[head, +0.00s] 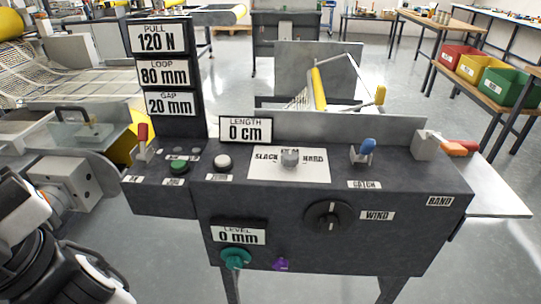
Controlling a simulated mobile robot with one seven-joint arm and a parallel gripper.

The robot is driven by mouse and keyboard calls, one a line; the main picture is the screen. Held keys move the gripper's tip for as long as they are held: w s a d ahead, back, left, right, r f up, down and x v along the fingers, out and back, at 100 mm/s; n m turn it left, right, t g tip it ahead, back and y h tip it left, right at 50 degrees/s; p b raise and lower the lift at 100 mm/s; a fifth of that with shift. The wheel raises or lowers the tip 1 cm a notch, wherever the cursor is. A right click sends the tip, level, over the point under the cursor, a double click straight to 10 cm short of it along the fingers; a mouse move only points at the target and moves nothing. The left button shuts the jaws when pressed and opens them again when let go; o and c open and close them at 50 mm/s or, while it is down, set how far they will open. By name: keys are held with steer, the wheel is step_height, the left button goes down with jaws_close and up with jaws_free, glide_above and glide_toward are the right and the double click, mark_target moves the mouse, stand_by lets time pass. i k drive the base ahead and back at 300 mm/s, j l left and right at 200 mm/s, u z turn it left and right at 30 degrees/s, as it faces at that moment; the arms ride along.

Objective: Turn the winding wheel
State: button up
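A round black knob (330,216) sits on the front face of the dark console (300,240), right of the middle. A label (377,216) reading WIND is beside it on its right. A lighter bar crosses the knob's face, slightly tilted from upright. Nothing touches the knob. Links of my arm fill the lower left corner, well left of the console. My gripper's fingertips do not show.
The console top carries a red-handled lever (142,143), a green button (179,167), a SLACK-HARD dial (290,158) and a blue-capped catch lever (364,150). A teal knob (236,258) and purple knob (280,264) sit low in front. LENGTH display (245,130) reads 0 cm.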

mark_target(330, 218)
steer(key=k+l+z, duration=0.25)
steer(key=k, duration=0.2)
steer(key=k+l+z, duration=0.3)
steer(key=k+l, duration=0.15)
